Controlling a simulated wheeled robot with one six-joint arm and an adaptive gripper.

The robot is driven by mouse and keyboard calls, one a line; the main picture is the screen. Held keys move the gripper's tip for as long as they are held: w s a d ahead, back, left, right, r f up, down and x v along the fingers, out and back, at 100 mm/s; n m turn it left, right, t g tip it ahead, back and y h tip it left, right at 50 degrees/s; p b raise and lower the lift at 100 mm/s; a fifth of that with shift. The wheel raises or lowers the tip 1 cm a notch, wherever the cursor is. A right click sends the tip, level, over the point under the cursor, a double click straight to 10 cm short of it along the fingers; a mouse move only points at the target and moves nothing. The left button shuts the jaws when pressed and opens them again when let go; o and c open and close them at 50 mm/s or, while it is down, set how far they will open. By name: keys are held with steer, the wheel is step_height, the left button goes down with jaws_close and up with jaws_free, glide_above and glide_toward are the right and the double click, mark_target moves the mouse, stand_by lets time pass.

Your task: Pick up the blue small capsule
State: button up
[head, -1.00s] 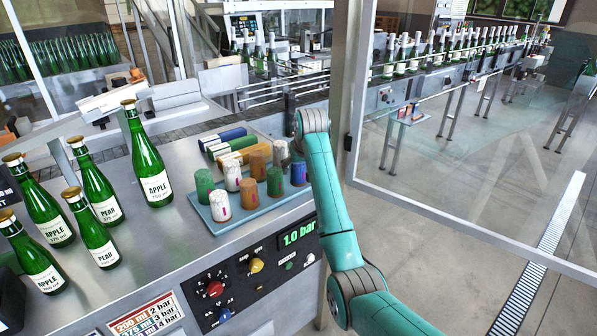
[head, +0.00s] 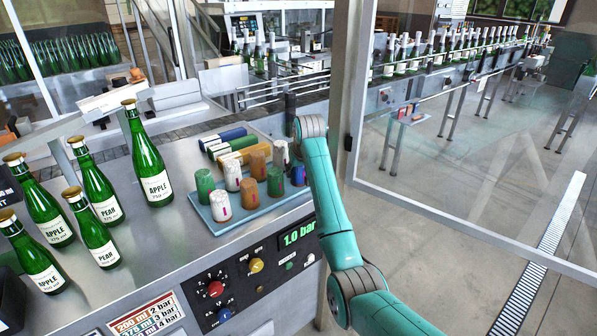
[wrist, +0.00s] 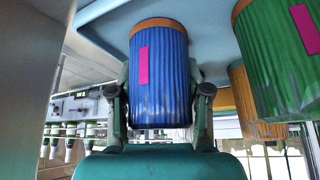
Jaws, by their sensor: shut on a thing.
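The blue small capsule (head: 298,176) is at the right end of the pale blue tray (head: 222,229), partly hidden by my arm in the head view. In the wrist view the blue capsule (wrist: 158,80) has an orange rim and a pink mark. My gripper (wrist: 160,98) is shut on it, with one finger on each side. The tray also shows in the wrist view (wrist: 205,40), close to the capsule's rim; I cannot tell whether they touch. My gripper is hidden behind my arm in the head view.
A green capsule (head: 275,182) stands close beside the blue one and is large at the right of the wrist view. White, orange and green capsules fill the tray. Capsule stacks (head: 225,140) lie behind. Green bottles (head: 153,165) stand left. A glass panel (head: 480,150) is to the right.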

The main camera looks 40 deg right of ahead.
step_height(320, 180, up, 10)
stand_by(0.6)
steer(key=shift+s, duration=0.1)
stand_by(0.6)
